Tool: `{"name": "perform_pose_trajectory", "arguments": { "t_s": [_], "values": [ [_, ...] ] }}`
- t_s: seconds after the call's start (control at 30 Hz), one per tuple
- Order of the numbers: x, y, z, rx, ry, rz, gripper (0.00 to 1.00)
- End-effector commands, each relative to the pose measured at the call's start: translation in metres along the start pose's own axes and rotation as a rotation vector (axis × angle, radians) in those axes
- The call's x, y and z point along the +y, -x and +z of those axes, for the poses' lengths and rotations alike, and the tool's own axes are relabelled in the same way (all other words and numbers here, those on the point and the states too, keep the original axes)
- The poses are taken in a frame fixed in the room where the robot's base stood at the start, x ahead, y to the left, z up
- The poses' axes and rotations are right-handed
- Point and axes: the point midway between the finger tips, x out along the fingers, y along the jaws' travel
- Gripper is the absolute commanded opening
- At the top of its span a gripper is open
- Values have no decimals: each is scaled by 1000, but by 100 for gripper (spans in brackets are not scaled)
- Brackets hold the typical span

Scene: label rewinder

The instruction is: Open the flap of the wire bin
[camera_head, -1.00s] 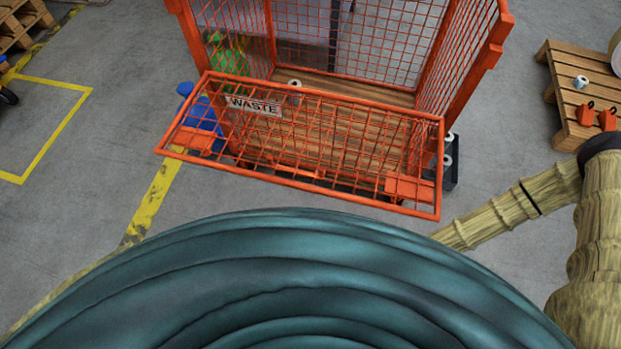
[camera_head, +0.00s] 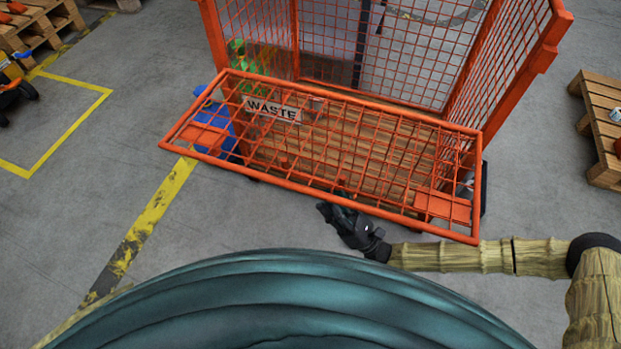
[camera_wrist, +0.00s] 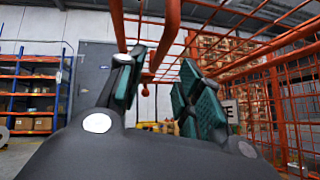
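The orange wire bin (camera_head: 558,38) stands ahead of me.
A wooden pallet (camera_head: 602,125) stands to the right, another (camera_head: 38,35) at the far left. Yellow floor lines (camera_head: 150,220) run on the left. The floor between bin and left pallet is clear.

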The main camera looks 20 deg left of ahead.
Motion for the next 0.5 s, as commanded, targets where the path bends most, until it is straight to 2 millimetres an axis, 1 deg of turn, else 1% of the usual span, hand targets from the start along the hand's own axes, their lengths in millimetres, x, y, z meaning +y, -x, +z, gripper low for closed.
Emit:
{"name": "perform_pose_trajectory", "arguments": {
  "t_s": [0.03, 0.2, 0.4, 0.5],
  "values": [
    [0, -9, 0, -2, -1, 2, 35],
    [1, -37, 0, -1, -2, 2, 35],
    [1, -64, 0, 1, -3, 2, 35],
    [1, -73, 0, 1, -3, 3, 35]
  ]
}}
